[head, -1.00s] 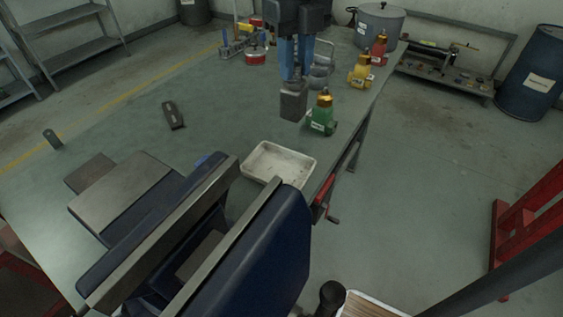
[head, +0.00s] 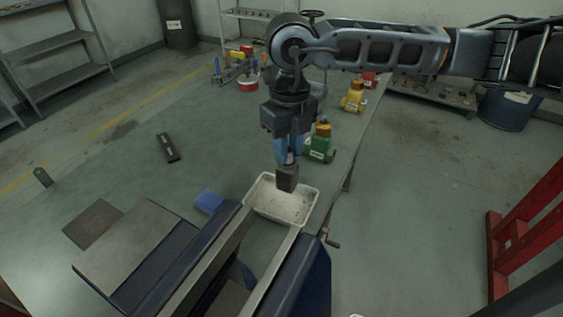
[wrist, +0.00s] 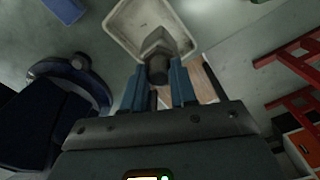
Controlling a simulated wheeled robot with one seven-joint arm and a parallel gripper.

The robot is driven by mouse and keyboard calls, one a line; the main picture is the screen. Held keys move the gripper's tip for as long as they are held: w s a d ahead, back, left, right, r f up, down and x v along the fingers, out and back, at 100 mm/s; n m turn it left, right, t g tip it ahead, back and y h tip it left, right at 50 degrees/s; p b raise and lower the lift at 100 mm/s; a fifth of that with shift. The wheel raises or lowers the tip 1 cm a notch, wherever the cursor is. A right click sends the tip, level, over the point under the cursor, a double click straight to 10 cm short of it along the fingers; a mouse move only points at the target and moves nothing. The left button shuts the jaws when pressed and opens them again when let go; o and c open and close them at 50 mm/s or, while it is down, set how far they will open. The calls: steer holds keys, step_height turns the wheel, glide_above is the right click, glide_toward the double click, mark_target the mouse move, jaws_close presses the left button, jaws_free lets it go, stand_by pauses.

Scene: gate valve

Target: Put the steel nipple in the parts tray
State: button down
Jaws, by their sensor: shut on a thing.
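My gripper (head: 289,158) points down with its blue fingers shut on the steel nipple (head: 288,178), a dark grey piece with a blocky lower end. The nipple hangs over the far part of the parts tray (head: 262,217), a shallow off-white tray on the bench. The wrist view shows the nipple's dark round end (wrist: 157,70) between the fingers and its blocky end against the tray (wrist: 123,22). I cannot tell how large the gap to the tray floor is. The tray's visible floor looks empty.
A green valve (head: 320,143) stands just behind and right of the tray, with a yellow one (head: 353,97) farther back. A blue block (head: 209,201) lies left of the tray. The large vise (head: 285,272) stands in front. The bench's left middle is mostly clear.

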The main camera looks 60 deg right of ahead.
mark_target(281, 166)
steer(key=shift+w+a+f, duration=0.4)
steer(key=shift+a, duration=0.15)
steer(key=shift+f+p, duration=0.45)
steer(key=shift+f, duration=1.6)
steer(key=shift+f, duration=0.15)
steer(key=c, duration=0.9)
jaws_free()
step_height(281, 166, up, 12)
steer(key=b, duration=0.1)
